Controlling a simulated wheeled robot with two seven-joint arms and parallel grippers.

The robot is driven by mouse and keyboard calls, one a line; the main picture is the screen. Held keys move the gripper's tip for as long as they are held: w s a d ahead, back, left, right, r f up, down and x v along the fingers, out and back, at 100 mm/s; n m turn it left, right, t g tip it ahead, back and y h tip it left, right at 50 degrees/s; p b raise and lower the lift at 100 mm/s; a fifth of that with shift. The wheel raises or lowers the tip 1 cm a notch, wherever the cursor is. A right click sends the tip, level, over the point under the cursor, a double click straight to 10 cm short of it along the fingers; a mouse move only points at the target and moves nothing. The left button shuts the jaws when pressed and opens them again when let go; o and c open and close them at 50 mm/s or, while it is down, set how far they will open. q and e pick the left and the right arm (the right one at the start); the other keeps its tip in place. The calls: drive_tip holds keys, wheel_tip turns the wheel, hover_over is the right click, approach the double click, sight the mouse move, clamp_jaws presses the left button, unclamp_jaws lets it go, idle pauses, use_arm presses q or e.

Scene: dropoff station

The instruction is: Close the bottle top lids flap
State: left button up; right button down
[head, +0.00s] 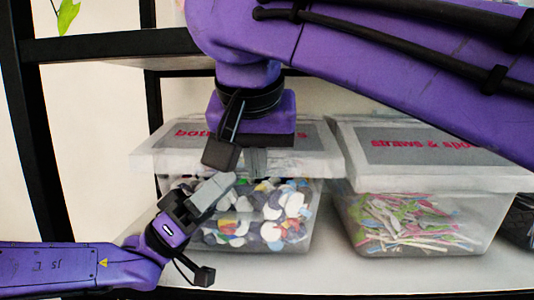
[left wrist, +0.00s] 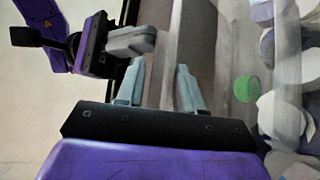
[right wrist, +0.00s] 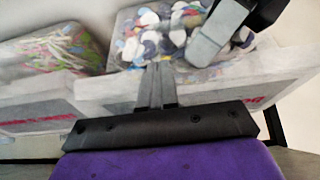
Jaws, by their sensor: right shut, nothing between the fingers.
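The bottle top lids bin (head: 265,235) is clear and full of coloured lids. Its pale lid flap (head: 310,160), with a grey label and red lettering, lies roughly flat over the top. In the right wrist view the flap (right wrist: 215,88) crosses the middle. My right gripper (head: 256,162) is shut and empty at the flap's front edge; whether it touches is unclear. It also partly hides the label. My left gripper (head: 222,183) is in front of the bin, just below the flap's edge. In the left wrist view its fingers (left wrist: 158,85) are apart and empty.
A straws and spoons bin (head: 420,225) with a covering lid (head: 440,160) stands to the right. Both bins stand on a white shelf (head: 370,275). A black rack post (head: 35,130) is at the left, and my right arm spans the upper right.

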use_arm(q)
drive_tip(key=shift+o, duration=0.6)
drive_tip(key=shift+a+r, duration=0.1)
drive_tip(key=shift+r, duration=0.35)
drive_tip(key=shift+f, duration=0.15)
use_arm(e)
drive_tip(key=shift+w+f, duration=0.1)
drive_tip(key=shift+f, duration=0.15)
use_arm(q)
drive_tip(key=shift+f, duration=0.1)
use_arm(e)
drive_tip(key=shift+r, duration=0.1)
